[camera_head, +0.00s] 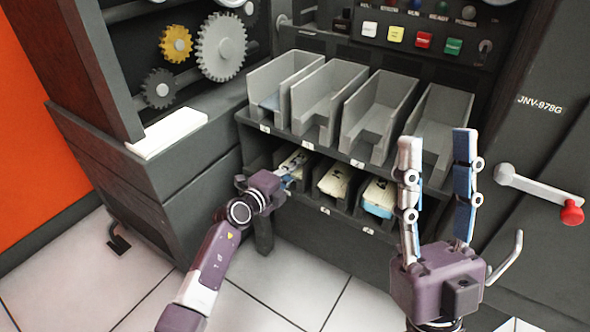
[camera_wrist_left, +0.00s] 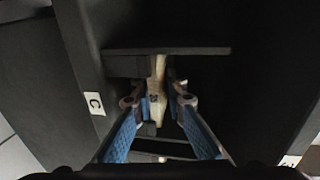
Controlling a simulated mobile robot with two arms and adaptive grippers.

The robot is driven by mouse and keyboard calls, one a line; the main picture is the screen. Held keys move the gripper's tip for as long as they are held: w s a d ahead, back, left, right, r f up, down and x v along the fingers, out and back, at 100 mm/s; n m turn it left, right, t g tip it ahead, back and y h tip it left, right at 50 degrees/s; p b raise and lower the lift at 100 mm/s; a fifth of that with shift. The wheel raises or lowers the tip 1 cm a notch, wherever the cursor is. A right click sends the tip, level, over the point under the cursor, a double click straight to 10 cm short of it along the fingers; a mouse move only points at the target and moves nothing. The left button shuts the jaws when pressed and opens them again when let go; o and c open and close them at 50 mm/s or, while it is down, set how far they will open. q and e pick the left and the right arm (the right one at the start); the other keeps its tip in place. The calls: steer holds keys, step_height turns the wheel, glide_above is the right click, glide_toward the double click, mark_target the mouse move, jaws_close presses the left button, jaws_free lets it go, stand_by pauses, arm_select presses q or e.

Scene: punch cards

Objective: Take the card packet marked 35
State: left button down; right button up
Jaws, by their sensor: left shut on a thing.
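My left gripper (camera_head: 290,176) reaches into the left bin of the lower row. In the left wrist view its blue-padded fingers (camera_wrist_left: 158,100) are shut on a cream card packet (camera_wrist_left: 157,84), one finger on each side. This packet (camera_head: 296,159) shows partly in the head view, still within the bin. Its dark mark is too small to read. Another cream packet (camera_head: 334,183) lies in the middle lower bin. A cream and light blue packet (camera_head: 379,197) lies in the right lower bin. My right gripper (camera_head: 438,150) is open and empty, fingers pointing up.
Several grey upper bins (camera_head: 320,95) stand above the lower row. A label C (camera_wrist_left: 94,103) is on the bin edge. A red-knobbed lever (camera_head: 545,188) is on the right panel. A white block (camera_head: 168,132) rests on the left ledge.

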arm_select(q)
steer(key=shift+s+p, duration=0.1)
steer(key=shift+p, duration=0.5)
steer(key=shift+r+p, duration=0.4)
steer(key=shift+p, duration=0.1)
arm_select(e)
steer(key=w+a+f+g+h, duration=0.1)
steer(key=w+f+g+h, duration=0.1)
steer(key=w+f+g, duration=0.3)
steer(key=shift+w+a+f+g, duration=0.15)
steer(key=shift+w+f+g, duration=0.25)
steer(key=shift+w+f, duration=1.25)
steer(key=shift+w+r, duration=0.15)
arm_select(q)
steer(key=shift+s, duration=0.1)
arm_select(e)
steer(key=shift+w, duration=0.1)
